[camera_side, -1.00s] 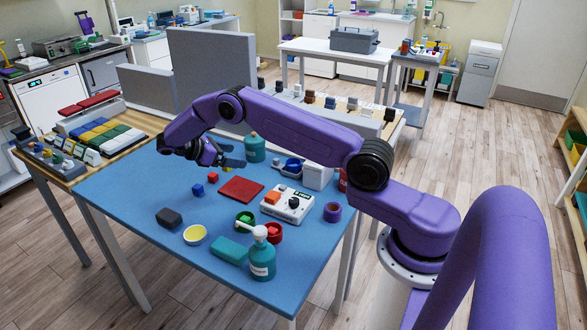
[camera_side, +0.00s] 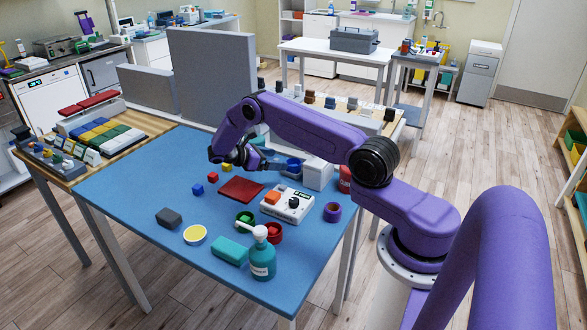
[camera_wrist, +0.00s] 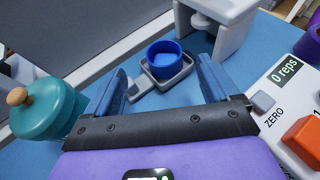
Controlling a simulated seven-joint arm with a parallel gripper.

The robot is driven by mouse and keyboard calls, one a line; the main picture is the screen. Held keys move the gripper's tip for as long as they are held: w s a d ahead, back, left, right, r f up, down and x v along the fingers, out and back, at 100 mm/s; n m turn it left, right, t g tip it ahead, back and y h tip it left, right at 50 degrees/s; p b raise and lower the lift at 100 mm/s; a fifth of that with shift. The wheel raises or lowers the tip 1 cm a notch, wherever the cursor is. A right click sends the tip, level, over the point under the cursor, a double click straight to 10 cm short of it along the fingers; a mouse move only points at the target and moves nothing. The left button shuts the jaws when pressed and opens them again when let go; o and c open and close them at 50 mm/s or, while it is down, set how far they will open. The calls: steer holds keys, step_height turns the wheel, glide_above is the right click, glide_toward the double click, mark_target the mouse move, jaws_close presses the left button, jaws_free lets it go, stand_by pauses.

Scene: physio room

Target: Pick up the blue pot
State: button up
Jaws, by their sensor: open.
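The blue pot (camera_wrist: 165,58) is a small round open cup in the wrist view. It sits in a grey square dish with a handle (camera_wrist: 182,74) on the blue table. In the side view the pot (camera_side: 293,163) shows just beyond my gripper, near the white stand. My gripper (camera_wrist: 163,92) is open and empty. Its two fingers reach toward the pot from either side, and the pot lies between and a little beyond the fingertips. In the side view my gripper (camera_side: 272,164) is low over the far part of the table, partly hidden by its own wrist.
A teal jar with a wooden knob (camera_wrist: 45,108) stands close to the left finger. A white stand (camera_wrist: 228,35) is behind the pot to the right. A white counter box (camera_wrist: 285,110) with an orange button lies near the right finger.

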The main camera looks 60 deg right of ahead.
mark_target(300, 163)
steer(key=shift+a+f+x, duration=0.1)
steer(key=shift+x, duration=1.55)
steer(key=shift+a+f+x, duration=0.1)
steer(key=shift+f+x, duration=0.05)
steer(key=shift+x, duration=1.45)
steer(key=shift+s+r, duration=0.1)
steer(key=shift+s, duration=0.05)
steer(key=c, duration=1.3)
